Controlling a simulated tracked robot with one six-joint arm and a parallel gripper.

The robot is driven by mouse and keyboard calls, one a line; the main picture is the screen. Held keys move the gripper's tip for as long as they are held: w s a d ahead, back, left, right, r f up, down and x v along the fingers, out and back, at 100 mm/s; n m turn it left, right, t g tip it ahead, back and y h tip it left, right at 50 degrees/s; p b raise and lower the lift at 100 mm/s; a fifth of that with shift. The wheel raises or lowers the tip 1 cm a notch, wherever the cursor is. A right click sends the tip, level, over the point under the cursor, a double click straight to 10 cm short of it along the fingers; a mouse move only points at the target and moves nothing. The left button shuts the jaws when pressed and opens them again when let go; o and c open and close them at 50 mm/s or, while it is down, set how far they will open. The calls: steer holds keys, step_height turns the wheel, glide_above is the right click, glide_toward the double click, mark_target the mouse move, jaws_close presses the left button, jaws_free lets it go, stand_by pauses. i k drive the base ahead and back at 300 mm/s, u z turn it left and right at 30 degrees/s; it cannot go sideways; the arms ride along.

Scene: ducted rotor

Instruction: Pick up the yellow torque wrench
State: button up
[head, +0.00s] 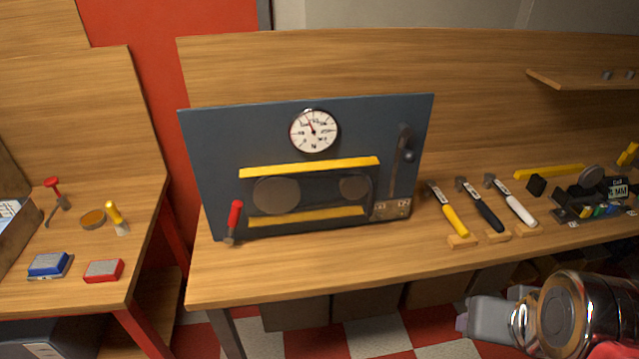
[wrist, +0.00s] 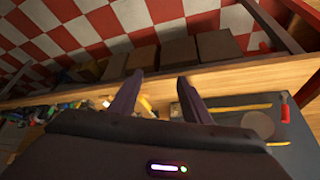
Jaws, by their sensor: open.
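The yellow torque wrench (head: 455,222) lies on the workbench just right of the dark panel, its metal head toward the back and its yellow handle toward the front on a small wooden block (head: 462,241). My gripper (head: 464,322) is at the lower right in the head view, in front of the bench edge and apart from the wrench. In the wrist view my gripper (wrist: 160,78) has its two fingers spread with nothing held. A small yellow piece (wrist: 146,103) shows between the fingers, probably the wrench handle; the rest of it is hidden.
A black-handled wrench (head: 488,214) and a white-handled wrench (head: 519,207) lie right of the yellow one. The dark panel (head: 220,150) with a dial stands to the left. A red-handled tool (head: 235,215) is at its left corner. Small parts (head: 590,200) clutter the right.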

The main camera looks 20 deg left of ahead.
mark_target(429, 185)
steer(key=k, duration=0.65)
steer(key=u, duration=0.5)
steer(key=i, duration=1.1)
steer(key=u, duration=0.7)
